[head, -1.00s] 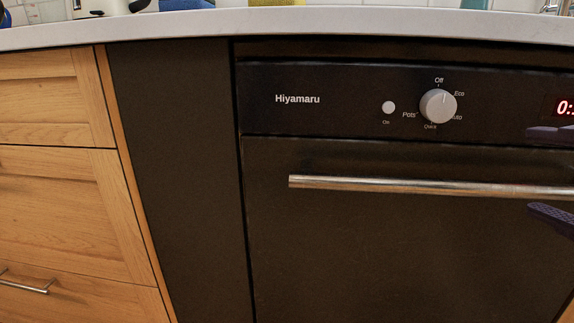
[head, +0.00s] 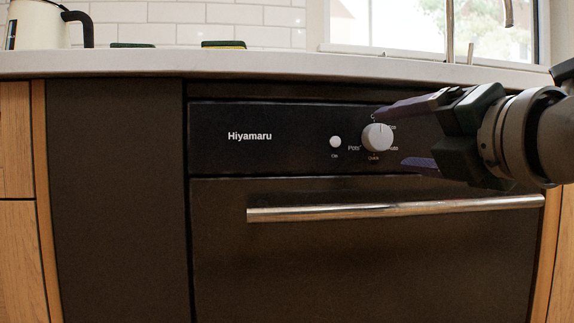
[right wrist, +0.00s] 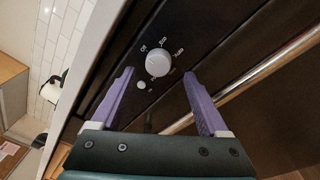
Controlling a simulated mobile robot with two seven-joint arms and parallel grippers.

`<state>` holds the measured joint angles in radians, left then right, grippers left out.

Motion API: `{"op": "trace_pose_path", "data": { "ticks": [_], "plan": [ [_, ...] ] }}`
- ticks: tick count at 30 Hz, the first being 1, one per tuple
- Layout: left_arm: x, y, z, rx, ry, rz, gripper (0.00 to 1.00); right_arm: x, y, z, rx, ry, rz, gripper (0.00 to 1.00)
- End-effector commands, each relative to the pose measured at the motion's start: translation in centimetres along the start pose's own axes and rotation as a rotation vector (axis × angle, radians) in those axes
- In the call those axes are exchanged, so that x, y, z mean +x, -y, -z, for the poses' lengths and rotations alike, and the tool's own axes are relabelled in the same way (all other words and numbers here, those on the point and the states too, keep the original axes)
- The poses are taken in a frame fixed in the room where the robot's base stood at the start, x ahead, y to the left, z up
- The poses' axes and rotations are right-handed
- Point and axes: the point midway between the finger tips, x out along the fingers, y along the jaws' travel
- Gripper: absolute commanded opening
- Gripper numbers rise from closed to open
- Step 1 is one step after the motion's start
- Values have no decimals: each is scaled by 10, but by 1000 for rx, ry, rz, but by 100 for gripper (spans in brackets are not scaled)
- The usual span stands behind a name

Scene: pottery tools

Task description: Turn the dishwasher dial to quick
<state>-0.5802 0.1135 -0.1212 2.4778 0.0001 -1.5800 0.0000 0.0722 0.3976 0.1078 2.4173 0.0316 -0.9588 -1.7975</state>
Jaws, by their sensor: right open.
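The dishwasher dial (head: 377,137) is a round light-grey knob on the black control panel. Its mark points up, near Off and slightly to the right. The Quick label (head: 373,158) is below it. My right gripper (head: 390,137) comes in from the right, open, with one purple finger above the dial and one below. The fingers partly cover the Off and Eco labels. In the right wrist view the dial (right wrist: 158,64) lies between and just beyond the open fingertips (right wrist: 158,73). I see no contact, and nothing is held. My left gripper is out of view.
A small white On button (head: 335,142) is left of the dial. A metal door handle (head: 390,208) runs across the dishwasher door (head: 330,265) below. The counter edge (head: 270,64) overhangs above. A pale kettle (head: 38,25) stands at the back left.

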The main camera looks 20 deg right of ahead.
Motion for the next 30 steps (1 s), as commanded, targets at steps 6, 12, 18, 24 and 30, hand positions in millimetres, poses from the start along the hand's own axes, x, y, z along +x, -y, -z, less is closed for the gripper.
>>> {"op": "trace_pose_path", "data": {
  "ticks": [6,12,18,24,30],
  "plan": [
    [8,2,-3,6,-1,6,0,26,-1,0,3,2,-2,78],
    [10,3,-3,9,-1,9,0,34,-1,0,1,-1,0,78],
    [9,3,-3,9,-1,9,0,34,-2,-1,1,-1,0,78],
    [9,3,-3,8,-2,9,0,34,-2,-1,1,-1,0,59],
    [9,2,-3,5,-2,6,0,34,-2,-1,1,-1,0,36]
  ]
}}
